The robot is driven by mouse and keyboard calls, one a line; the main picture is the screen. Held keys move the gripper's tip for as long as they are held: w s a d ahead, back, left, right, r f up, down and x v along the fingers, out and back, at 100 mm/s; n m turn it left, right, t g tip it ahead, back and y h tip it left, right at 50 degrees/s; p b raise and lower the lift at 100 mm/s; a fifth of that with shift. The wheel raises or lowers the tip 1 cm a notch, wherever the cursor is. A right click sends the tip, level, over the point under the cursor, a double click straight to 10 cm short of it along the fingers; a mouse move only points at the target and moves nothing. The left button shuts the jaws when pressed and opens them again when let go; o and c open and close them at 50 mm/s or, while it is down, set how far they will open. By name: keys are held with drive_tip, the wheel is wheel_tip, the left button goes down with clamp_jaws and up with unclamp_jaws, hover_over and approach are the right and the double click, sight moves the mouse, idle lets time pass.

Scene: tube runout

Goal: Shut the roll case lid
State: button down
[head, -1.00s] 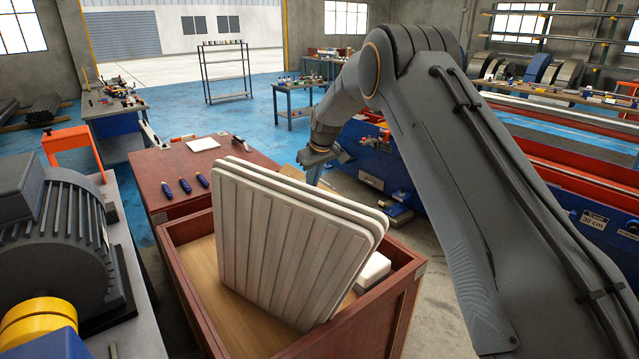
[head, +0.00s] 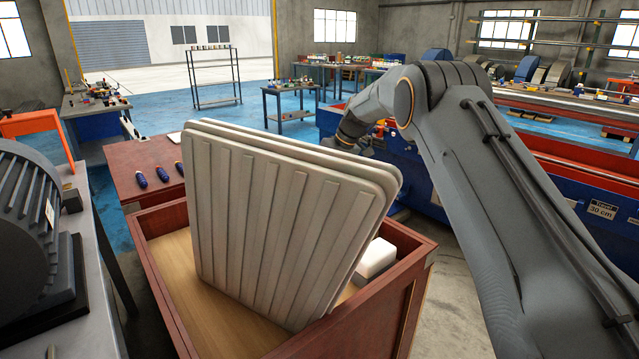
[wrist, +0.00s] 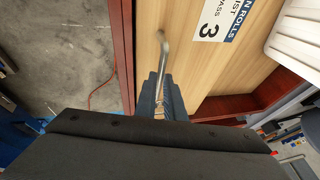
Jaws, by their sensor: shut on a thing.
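The red-brown wooden roll case (head: 402,305) stands open in the head view, with a pale wood floor. Pale ribbed panels (head: 290,225) stand tilted in it and hide part of its far side. In the wrist view, a pale wood board (wrist: 215,75) with red-brown edges carries a label (wrist: 218,18) reading "ROLLS" and "3"; I cannot tell whether it is the lid. In the head view, the fingertips are hidden behind the panels.
A white block (head: 375,260) lies in the case's right corner. Blue-handled tools (head: 160,172) lie on a red-brown top behind it. A dark finned motor (head: 30,235) stands close on the left. A blue and red machine (head: 450,190) stands on the right.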

drive_tip(key=shift+w+d+f+b, duration=0.25)
drive_tip(key=shift+w+f+b, duration=0.05)
drive_tip(key=shift+r, duration=0.25)
drive_tip(key=c, duration=1.8)
unclamp_jaws()
drive_tip(key=shift+d, duration=0.35)
drive_tip(key=shift+c, duration=0.2)
drive_tip(key=shift+a, duration=0.35)
drive_tip(key=v, duration=0.8)
drive_tip(key=shift+b, duration=0.45)
